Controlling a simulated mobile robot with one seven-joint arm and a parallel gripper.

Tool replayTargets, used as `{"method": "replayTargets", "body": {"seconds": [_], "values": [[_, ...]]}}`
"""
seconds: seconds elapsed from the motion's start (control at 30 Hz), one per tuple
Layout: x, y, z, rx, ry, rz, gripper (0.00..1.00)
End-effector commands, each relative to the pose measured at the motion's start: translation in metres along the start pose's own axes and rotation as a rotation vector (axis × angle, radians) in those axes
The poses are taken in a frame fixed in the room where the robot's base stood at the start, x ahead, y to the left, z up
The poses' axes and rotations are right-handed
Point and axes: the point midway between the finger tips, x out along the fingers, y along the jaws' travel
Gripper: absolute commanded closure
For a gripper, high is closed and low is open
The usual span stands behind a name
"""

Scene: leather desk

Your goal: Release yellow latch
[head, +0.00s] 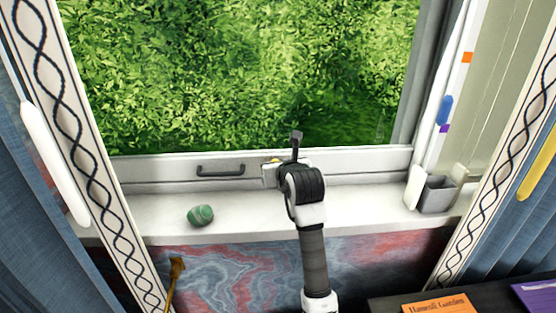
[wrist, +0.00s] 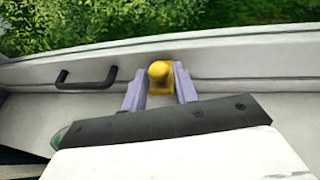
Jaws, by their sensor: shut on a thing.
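The yellow latch (wrist: 159,72) is on the white lower rail of the window frame, in the upper middle of the wrist view. In the head view only a small bit of the yellow latch (head: 275,160) shows behind my arm. My gripper (wrist: 159,82) is at the latch, with one finger on each side of it, shut on it. In the head view my gripper (head: 270,172) reaches the rail right of the dark handle, its fingers mostly hidden by my arm.
A dark handle (head: 220,171) sits on the rail left of the latch. A green stone-like object (head: 200,215) lies on the white sill (head: 250,226). A grey box (head: 438,194) stands at the sill's right end. An orange book (head: 437,304) lies at lower right.

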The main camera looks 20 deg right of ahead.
Motion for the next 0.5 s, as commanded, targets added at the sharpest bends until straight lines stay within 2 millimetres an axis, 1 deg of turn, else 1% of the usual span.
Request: {"method": "replayTargets", "body": {"seconds": [0.13,0.17,0.27,0.3,0.43,0.5], "values": [[0.0002,0.0015,0.0006,-0.002,-0.002,0.003,0.94],[0.0001,0.0015,0.0006,-0.002,-0.002,0.003,1.00],[0.0001,0.0014,0.0005,-0.002,-0.002,0.003,1.00],[0.0001,0.0013,0.0005,-0.002,-0.002,0.002,0.75],[0.0000,0.0010,0.0003,-0.001,-0.001,0.002,0.58],[0.0000,0.0008,0.0003,-0.001,-0.001,0.001,0.58]]}}
